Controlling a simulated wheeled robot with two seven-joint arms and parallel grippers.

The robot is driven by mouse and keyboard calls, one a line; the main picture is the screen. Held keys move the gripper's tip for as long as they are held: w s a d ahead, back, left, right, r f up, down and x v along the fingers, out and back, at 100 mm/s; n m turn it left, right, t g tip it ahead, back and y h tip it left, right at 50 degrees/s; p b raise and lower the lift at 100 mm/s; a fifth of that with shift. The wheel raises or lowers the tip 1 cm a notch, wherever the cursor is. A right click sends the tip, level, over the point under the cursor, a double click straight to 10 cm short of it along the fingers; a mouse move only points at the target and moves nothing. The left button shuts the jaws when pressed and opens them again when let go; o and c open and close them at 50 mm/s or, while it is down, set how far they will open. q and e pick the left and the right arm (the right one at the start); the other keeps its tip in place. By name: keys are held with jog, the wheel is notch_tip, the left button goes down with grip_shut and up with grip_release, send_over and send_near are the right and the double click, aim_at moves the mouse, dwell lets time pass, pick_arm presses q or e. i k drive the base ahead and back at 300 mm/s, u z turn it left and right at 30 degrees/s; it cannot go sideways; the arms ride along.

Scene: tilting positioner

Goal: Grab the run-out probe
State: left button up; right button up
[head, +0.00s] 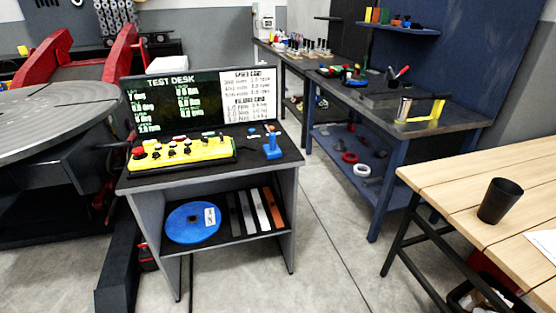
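A small blue upright item (272,146) stands on the right part of the test desk top (252,158), beside the yellow control panel. It may be the run-out probe, but it is too small to tell for sure. No other thing in the head view can be clearly made out as a probe. Neither of my grippers shows in the head view.
The yellow control panel (182,155) fills the desk's left part, before a screen (180,98). A blue disc (192,222) lies on the shelf below. The large round positioner table (45,113) is at left. A wooden table (445,190) with a black cup (500,202) is at right.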

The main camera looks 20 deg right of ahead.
aim_at(272, 151)
jog(key=z, duration=1.25)
jog(key=i, duration=0.85)
jog(key=z, duration=0.4)
jog(key=i, duration=0.85)
jog(key=u, duration=1.05)
jog(key=i, duration=0.55)
jog(key=u, duration=0.7)
